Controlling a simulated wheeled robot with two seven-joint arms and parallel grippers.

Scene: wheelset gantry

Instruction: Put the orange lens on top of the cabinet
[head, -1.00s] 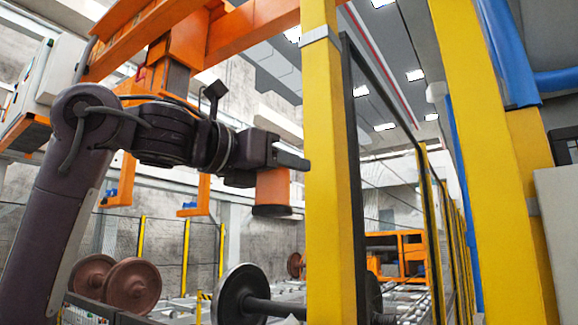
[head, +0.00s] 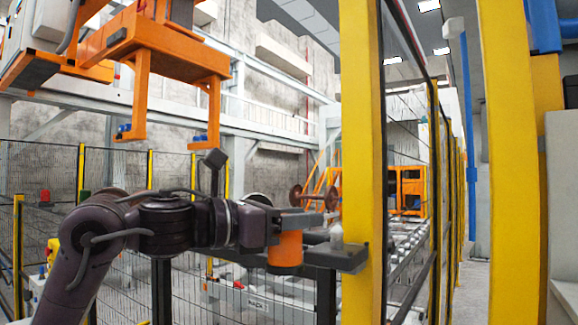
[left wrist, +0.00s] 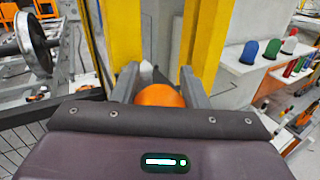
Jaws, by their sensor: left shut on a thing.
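The orange lens (head: 285,250) is a short orange cylinder hanging below the fingers of my left gripper (head: 305,219) in the head view. In the left wrist view the orange lens (left wrist: 160,96) sits between the two fingers of my left gripper (left wrist: 158,82), which is shut on it. My right gripper is not in view.
A yellow post (head: 362,130) stands just right of my left gripper. A dark bracket (head: 345,258) with a small white bottle-like thing (head: 336,236) juts from it, close to the lens. Mesh fencing (head: 115,180) runs behind my arm. A second yellow post (head: 510,150) stands farther right.

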